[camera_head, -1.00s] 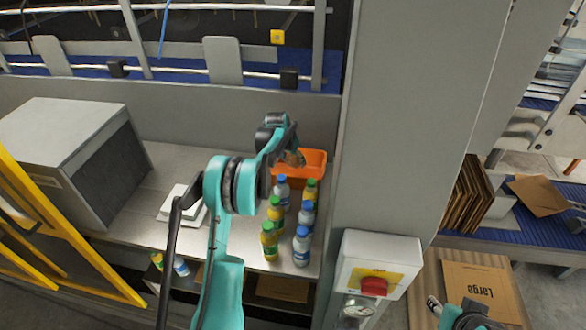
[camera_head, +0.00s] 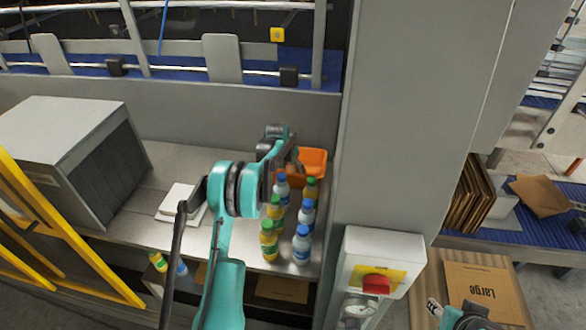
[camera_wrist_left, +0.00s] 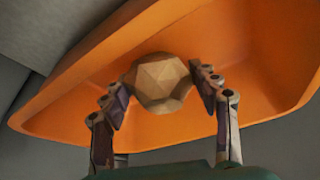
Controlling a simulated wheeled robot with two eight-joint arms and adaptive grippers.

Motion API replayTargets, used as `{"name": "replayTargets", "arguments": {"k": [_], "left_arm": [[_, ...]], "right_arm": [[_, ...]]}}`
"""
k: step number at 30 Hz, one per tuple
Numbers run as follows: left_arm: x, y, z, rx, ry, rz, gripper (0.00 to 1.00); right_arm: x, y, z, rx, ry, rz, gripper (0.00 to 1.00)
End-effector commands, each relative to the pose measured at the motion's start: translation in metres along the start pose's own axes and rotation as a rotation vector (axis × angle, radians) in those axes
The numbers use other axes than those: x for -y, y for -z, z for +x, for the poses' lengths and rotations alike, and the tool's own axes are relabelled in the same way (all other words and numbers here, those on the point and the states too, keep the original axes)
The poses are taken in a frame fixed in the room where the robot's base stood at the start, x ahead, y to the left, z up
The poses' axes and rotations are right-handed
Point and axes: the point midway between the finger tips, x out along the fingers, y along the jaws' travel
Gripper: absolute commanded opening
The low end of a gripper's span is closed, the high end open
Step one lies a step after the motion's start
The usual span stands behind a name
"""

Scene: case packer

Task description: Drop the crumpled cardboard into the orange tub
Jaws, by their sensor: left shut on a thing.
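The crumpled cardboard (camera_wrist_left: 162,82) is a tan faceted ball in the left wrist view, between the two fingers of my left gripper (camera_wrist_left: 160,95). The gripper is shut on it, with a finger against each side. The orange tub (camera_wrist_left: 270,60) fills much of the view behind the ball. In the head view the orange tub (camera_head: 313,160) stands at the back right of the grey worktop. My left gripper (camera_head: 296,165) is at its left part, and the cardboard is mostly hidden there. The arm at the bottom right is mine; its gripper's fingers are not clearly seen.
Several bottles (camera_head: 269,240) with blue and green caps stand on the worktop in front of the tub. A white stack (camera_head: 180,203) lies to their left. A grey pillar stands right of the tub, with a red-switch box (camera_head: 378,262) in front.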

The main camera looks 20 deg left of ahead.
Motion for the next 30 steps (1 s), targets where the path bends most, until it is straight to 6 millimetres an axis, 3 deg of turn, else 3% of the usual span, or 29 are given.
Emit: {"name": "replayTargets", "arguments": {"k": [3, 4, 6, 19, 23, 30], "left_arm": [[0.000, 0.000, 0.001, 0.000, 0.000, 0.000, 0.41], [0.000, 0.000, 0.001, 0.000, 0.000, 0.000, 0.68], [0.000, 0.000, 0.000, 0.000, 0.000, 0.000, 0.81], [0.000, 0.004, -0.009, 0.000, 0.000, 0.000, 0.81], [0.000, 0.005, -0.031, 0.000, 0.000, 0.000, 0.81], [0.000, 0.005, -0.088, 0.000, 0.000, -0.001, 0.81]], "right_arm": [[0.000, 0.000, 0.000, 0.000, 0.000, 0.000, 0.40], [0.000, 0.000, 0.000, 0.000, 0.000, 0.000, 0.40], [0.000, 0.000, 0.000, 0.000, 0.000, 0.000, 0.40], [0.000, 0.005, -0.007, 0.000, 0.000, 0.000, 0.40], [0.000, 0.008, -0.012, 0.000, 0.000, 0.000, 0.40], [0.000, 0.013, -0.018, 0.000, 0.000, 0.000, 0.40]]}}
